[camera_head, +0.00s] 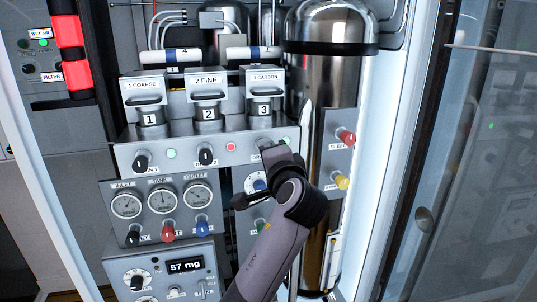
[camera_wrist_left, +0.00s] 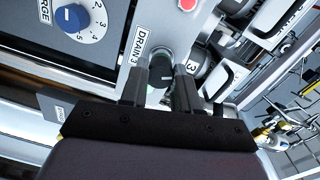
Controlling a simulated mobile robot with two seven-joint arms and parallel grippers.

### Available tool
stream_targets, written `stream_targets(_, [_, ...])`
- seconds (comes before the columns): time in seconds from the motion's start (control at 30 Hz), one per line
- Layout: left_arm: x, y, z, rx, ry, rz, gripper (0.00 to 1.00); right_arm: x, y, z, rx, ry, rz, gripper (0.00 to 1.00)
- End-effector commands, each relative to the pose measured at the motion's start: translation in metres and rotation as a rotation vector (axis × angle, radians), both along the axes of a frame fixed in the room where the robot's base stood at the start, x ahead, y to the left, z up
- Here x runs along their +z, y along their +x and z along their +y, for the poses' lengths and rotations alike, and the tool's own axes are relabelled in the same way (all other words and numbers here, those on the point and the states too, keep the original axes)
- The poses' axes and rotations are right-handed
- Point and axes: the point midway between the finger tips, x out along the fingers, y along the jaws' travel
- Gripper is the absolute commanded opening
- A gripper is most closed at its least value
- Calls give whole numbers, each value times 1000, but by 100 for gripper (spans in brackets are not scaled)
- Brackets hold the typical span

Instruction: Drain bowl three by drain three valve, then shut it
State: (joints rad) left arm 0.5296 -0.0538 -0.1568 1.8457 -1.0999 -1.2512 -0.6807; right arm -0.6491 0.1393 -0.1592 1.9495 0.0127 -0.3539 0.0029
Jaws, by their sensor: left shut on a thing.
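The drain three valve is a black knob (camera_wrist_left: 161,64) beside the "DRAIN 3" label (camera_wrist_left: 138,46) in the left wrist view. My left gripper (camera_wrist_left: 161,88) is shut on this knob, one finger on each side. In the head view my left gripper (camera_head: 276,152) reaches up to the panel's right end, and its wrist hides most of the knob. Bowl three (camera_head: 264,106), marked 3, sits just above it under the "3 CARBON" housing (camera_head: 263,80). I cannot read the knob's turn angle or any liquid level in the bowl.
Gauges (camera_head: 162,201) and a "57 mg" display (camera_head: 185,266) are below. A shiny metal cylinder (camera_head: 332,85) stands at the right.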

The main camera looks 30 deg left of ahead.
Motion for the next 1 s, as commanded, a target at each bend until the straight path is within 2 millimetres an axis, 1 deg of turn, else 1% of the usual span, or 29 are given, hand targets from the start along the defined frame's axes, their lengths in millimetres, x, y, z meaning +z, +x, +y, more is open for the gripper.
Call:
stream_targets(0.3, [2,0,0,-1,175,200,0,0,0,0,0,0,0,56])
stream_targets(0.5, [2,1,0,-1,252,289,0,0,0,0,0,0,0,56])
stream_targets(0.73, [2,1,0,-1,301,347,0,0,0,0,0,0,0,56])
stream_targets(1.0, [2,1,-1,-2,318,366,0,0,0,0,0,0,0,56])
